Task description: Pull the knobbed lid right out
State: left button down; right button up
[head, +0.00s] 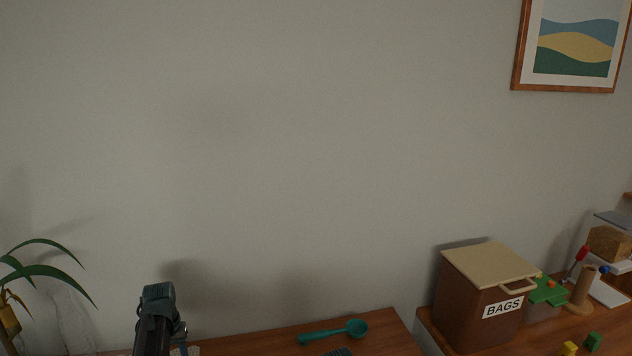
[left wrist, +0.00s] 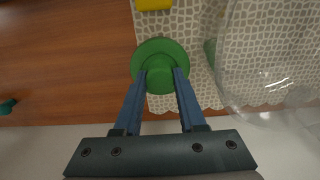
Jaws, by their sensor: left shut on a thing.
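The green round lid (left wrist: 160,50) with its knob is in the left wrist view, near the edge of a patterned cloth. My left gripper (left wrist: 162,76) is shut on its knob, with one blue finger on each side. The lid is seen from above, so what lies beneath it is hidden. In the head view my left arm shows at the bottom left, and the lid is not visible there.
A clear glass vessel (left wrist: 265,60) stands close to the right of the lid. A yellow thing (left wrist: 152,4) is at the top edge. A teal scoop (head: 335,332) lies on the wooden top. A brown BAGS box (head: 468,300) stands further right. Bare wood lies left of the cloth.

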pick_arm(q)
jog(key=shift+r+p, duration=1.85)
jog(key=shift+r, duration=0.15)
